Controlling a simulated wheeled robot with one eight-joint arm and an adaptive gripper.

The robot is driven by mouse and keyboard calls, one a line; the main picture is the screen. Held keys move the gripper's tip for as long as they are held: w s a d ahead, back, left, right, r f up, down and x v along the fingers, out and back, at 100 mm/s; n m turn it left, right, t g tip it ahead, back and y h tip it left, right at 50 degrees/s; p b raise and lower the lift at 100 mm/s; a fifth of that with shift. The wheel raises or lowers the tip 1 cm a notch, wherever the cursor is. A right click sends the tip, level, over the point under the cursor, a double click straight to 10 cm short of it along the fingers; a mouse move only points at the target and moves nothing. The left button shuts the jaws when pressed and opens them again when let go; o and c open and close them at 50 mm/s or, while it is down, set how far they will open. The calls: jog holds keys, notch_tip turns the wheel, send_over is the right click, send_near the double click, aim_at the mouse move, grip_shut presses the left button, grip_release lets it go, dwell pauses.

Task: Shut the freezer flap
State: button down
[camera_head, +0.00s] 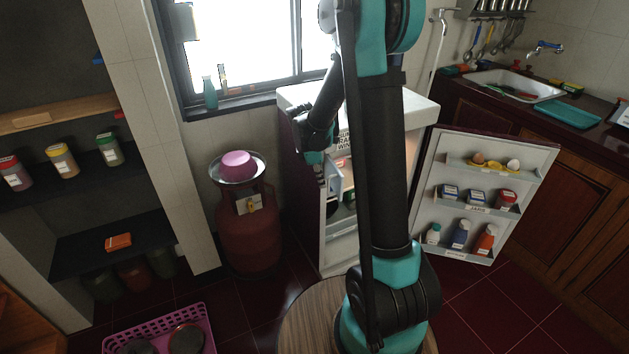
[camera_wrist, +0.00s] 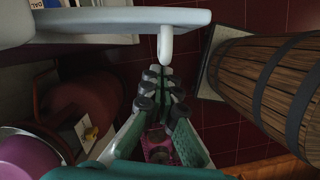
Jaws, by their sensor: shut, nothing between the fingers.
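The small white fridge (camera_head: 415,108) stands under the window with its main door (camera_head: 485,160) swung wide open to the right. The freezer flap (camera_head: 336,186) is a pale panel in the upper part of the fridge, largely hidden by my arm; it looks swung outward. In the wrist view the flap (camera_wrist: 110,20) spans the top left, with a white handle-like piece (camera_wrist: 165,45) hanging from its edge. My gripper (camera_head: 324,180) is beside the flap at the fridge front. Its fingers (camera_wrist: 158,75) are together, just below the handle piece; contact is unclear.
A red gas cylinder (camera_head: 250,232) with a pan and pink bowl (camera_head: 238,165) on top stands left of the fridge. A wooden barrel (camera_wrist: 265,80) stands in front. A pink crate (camera_head: 200,315) is on the floor. The door shelves hold eggs, jars and bottles.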

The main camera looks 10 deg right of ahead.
jog(key=shift+d, duration=0.1)
dwell(0.3)
jog(key=w+d+n, duration=0.3)
jog(key=d+n, duration=0.1)
jog(key=d, duration=0.5)
jog(key=w+d+n+t, duration=0.1)
jog(key=w+d+n, duration=0.2)
jog(key=d, duration=0.7)
jog(key=shift+w+d+n+t+y, duration=0.2)
jog(key=shift+w+n+t+y, duration=0.15)
jog(key=shift+w, duration=0.2)
jog(key=shift+s+a, duration=0.1)
jog(key=shift+a, duration=0.05)
